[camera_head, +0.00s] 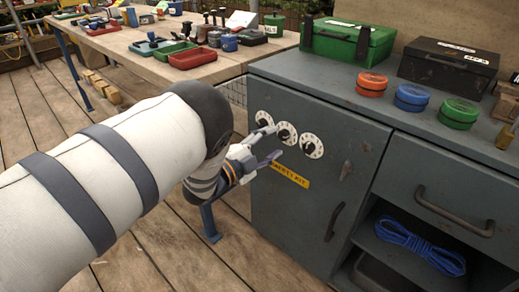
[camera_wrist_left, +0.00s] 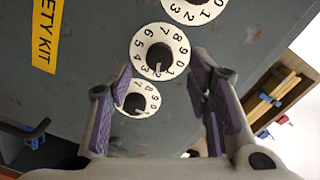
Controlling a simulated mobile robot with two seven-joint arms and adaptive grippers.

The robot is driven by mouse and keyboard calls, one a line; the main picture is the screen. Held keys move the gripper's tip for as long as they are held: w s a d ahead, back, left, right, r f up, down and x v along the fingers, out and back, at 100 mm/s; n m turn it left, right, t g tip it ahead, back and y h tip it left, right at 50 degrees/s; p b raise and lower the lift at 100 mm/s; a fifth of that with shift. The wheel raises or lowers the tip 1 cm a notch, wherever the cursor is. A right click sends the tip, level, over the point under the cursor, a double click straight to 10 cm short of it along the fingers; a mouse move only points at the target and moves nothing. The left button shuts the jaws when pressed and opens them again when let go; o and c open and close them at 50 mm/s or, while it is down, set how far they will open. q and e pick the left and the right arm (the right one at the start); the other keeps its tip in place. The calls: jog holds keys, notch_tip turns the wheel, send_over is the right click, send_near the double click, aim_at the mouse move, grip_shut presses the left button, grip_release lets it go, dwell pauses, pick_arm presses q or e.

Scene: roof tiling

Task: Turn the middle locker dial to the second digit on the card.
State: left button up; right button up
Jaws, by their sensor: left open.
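Three white numbered dials with black knobs sit in a slanted row on the grey locker door (camera_head: 290,215). The middle dial (camera_head: 287,133) is between the upper-left dial (camera_head: 263,119) and the lower-right dial (camera_head: 312,145). In the left wrist view the middle dial (camera_wrist_left: 159,43) lies ahead between the fingers' lines; its white mark points down in the picture, at a digit I cannot read surely. My left gripper (camera_head: 271,144) is open and empty in front of the dials, its fingers apart. I cannot make out the card. My right gripper is not in view.
A yellow safety kit label (camera_head: 290,175) is below the dials. A door handle (camera_head: 334,221) is lower right. On the cabinet top are red (camera_head: 371,84), blue (camera_head: 411,97) and green (camera_head: 459,113) round tins and a green box (camera_head: 348,40). A cluttered wooden table (camera_head: 140,62) stands behind.

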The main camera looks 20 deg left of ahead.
pick_arm(q)
jog(key=v, duration=0.9)
jog(key=s+a+f+n+g+y+p, duration=0.25)
jog(key=s+f+n+g, duration=0.3)
jog(key=s, duration=0.65)
jog(key=s+a+f+n+g+y+p, duration=0.1)
jog(key=s+f+n+g+y+p, duration=0.45)
jog(key=s, duration=0.65)
jog(key=s+d+r+n+g+p, duration=0.1)
jog(key=s+d+n+g, duration=0.1)
jog(key=s, duration=1)
jog(key=s+d+r+n+g+h+p, duration=0.1)
jog(key=s+g, duration=0.5)
jog(key=s, duration=0.7)
jog(key=d+r+n, duration=0.1)
jog(key=d+n, duration=0.1)
jog(key=n, duration=0.1)
jog(key=shift+s+r+h, duration=0.2)
jog(key=shift+s+h, duration=0.05)
jog(key=shift+h, duration=0.05)
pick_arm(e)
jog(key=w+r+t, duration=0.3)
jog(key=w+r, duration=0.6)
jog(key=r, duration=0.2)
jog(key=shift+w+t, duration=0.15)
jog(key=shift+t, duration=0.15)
pick_arm(q)
jog(key=shift+w, duration=0.1)
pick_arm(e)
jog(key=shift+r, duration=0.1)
